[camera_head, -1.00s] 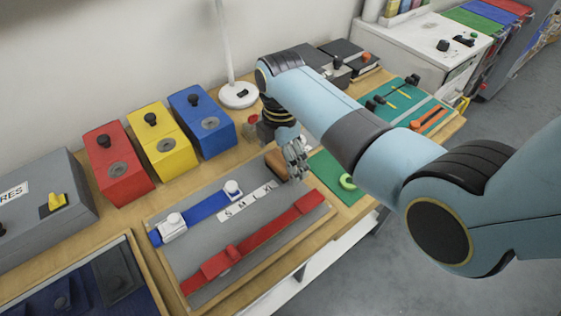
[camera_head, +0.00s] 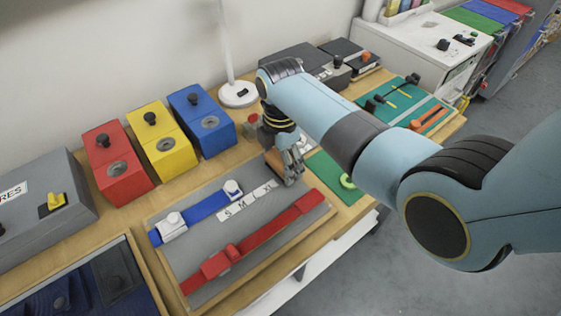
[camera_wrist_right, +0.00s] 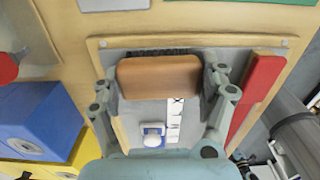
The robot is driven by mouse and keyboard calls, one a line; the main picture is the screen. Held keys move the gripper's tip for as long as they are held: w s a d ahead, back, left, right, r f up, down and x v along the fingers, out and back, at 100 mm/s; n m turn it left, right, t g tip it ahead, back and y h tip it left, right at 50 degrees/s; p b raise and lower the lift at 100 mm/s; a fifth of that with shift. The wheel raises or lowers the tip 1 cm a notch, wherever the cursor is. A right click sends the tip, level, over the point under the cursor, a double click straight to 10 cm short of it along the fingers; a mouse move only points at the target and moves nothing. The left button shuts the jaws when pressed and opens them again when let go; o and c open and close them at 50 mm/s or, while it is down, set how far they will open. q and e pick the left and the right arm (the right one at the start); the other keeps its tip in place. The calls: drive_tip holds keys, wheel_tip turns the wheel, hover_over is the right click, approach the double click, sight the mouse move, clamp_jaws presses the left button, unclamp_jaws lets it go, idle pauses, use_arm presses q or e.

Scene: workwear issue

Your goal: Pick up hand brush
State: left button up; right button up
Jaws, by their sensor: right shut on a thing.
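The hand brush has a brown wooden back (camera_wrist_right: 160,76) and dark bristles along its far edge in the right wrist view. My right gripper (camera_wrist_right: 163,82) is shut on it, with one finger against each end. In the head view my right gripper (camera_head: 288,180) is at the far right end of the grey tray, and its fingers partly hide the brush (camera_head: 272,160). I cannot tell whether the brush touches the tray. My left gripper is not in view.
The grey tray (camera_head: 200,262) holds a blue strap (camera_head: 208,208), a red strap (camera_head: 262,238) and a size label strip (camera_head: 240,207). Red (camera_head: 118,172), yellow (camera_head: 162,142) and blue boxes (camera_head: 203,122) stand behind it. A lamp base (camera_head: 238,95) is behind my arm.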

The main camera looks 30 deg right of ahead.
drive_tip(key=shift+r, duration=0.1)
wheel_tip(320, 180, up, 4)
drive_tip(key=shift+s+d+r, duration=0.1)
drive_tip(key=shift+d, duration=0.05)
drive_tip(key=s+d+r, duration=0.6)
drive_tip(key=s+d, duration=0.1)
drive_tip(key=s, duration=0.2)
drive_tip(key=shift+r, duration=0.35)
drive_tip(key=shift+w, duration=0.1)
drive_tip(key=o, duration=0.5)
drive_tip(key=c, duration=0.3)
drive_tip(key=shift+f+b, duration=0.1)
drive_tip(key=shift+b, duration=0.25)
drive_tip(key=shift+c, duration=0.2)
